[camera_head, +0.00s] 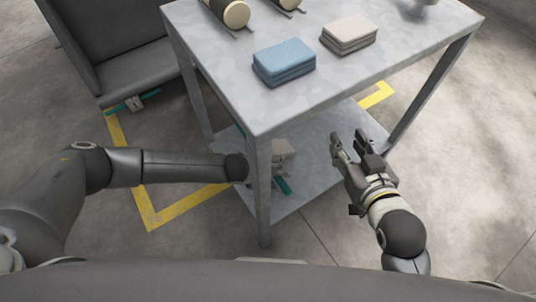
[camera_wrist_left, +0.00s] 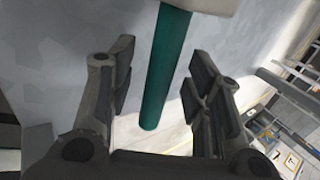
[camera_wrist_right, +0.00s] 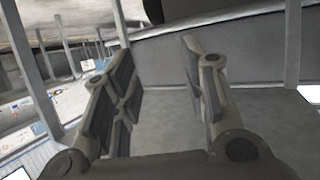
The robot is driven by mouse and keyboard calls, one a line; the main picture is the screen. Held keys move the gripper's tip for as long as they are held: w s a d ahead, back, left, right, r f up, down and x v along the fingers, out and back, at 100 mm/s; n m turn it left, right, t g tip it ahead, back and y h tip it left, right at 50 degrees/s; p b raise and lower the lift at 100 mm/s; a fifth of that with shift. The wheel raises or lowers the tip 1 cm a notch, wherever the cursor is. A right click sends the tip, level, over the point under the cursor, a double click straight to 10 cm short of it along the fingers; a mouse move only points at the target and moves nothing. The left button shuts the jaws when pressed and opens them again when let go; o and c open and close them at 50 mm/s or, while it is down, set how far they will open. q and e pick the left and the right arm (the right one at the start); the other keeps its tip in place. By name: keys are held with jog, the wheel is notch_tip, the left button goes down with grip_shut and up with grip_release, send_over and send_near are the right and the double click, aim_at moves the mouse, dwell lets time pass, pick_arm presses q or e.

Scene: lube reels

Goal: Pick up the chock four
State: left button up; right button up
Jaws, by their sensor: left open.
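A chock with a pale block (camera_head: 284,150) and a teal bar (camera_head: 283,187) sits at the table's lower shelf, partly hidden by the table leg and top. In the left wrist view the teal bar (camera_wrist_left: 165,70) runs between the fingers of my left gripper (camera_wrist_left: 162,60), which is open; whether they touch it I cannot tell. The leg hides most of this gripper in the head view. My right gripper (camera_head: 348,137) is open and empty, right of the chock. A similar chock (camera_head: 133,103) lies at the grey bin's foot. No number is readable on either.
The grey metal table (camera_head: 215,60) bears blue folded cloths (camera_head: 284,64), beige folded cloths (camera_head: 348,36) and reels (camera_head: 236,14). Its near leg (camera_head: 262,190) stands beside my left wrist. Yellow floor lines (camera_head: 185,208) pass beneath. The floor at right is clear.

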pick_arm(q)
jog(key=shift+x, duration=0.8)
pick_arm(e)
jog(key=shift+w+a+r+t+y, duration=0.1)
jog(key=shift+w+a+r+t, duration=0.1)
jog(key=shift+r+t, duration=0.25)
jog(key=shift+w+a+r+t+y, duration=0.1)
jog(key=shift+w+r+t, duration=0.1)
jog(key=shift+r, duration=0.45)
jog(key=shift+w+a+r+t+y, duration=0.1)
jog(key=shift+w+r+t, duration=0.1)
jog(key=shift+r+t, duration=0.25)
jog(key=shift+r, duration=0.1)
pick_arm(q)
grip_shut()
jog(key=shift+r, duration=0.1)
